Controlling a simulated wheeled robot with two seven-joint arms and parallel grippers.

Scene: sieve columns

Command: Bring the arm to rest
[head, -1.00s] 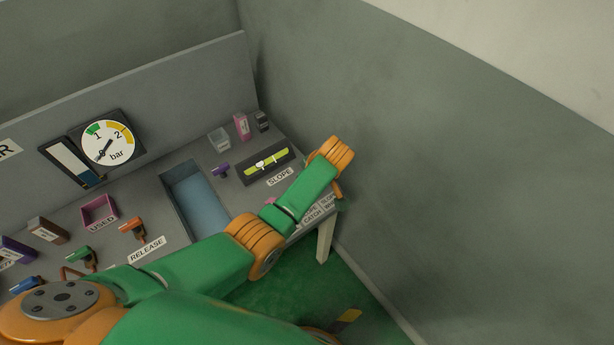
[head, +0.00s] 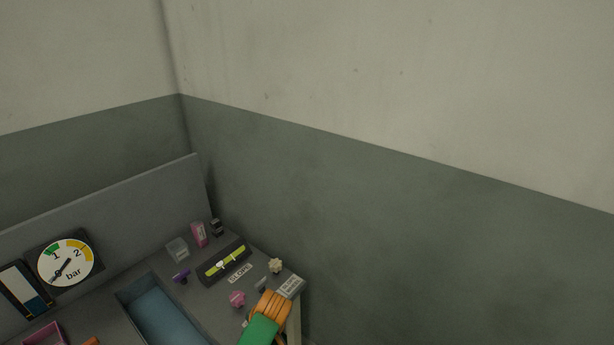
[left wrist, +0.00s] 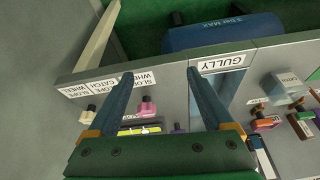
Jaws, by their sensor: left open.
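My left gripper (left wrist: 160,76) shows in the left wrist view with its two blue-grey fingers spread apart and nothing between them. It is over the bench's front edge, by the GULLY label (left wrist: 221,64) and a pink knob (left wrist: 147,108). In the head view only an orange and green part of my arm shows at the bottom, at the right end of the bench (head: 105,296); the fingers are not visible there. My right gripper is in neither view.
A pressure gauge (head: 66,262) is on the back panel. A slope level (head: 224,262), a clear box (head: 177,249) and a blue trough (head: 165,318) are on the bench. A blue tank (left wrist: 220,33) is below the edge. Walls close off the back and right.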

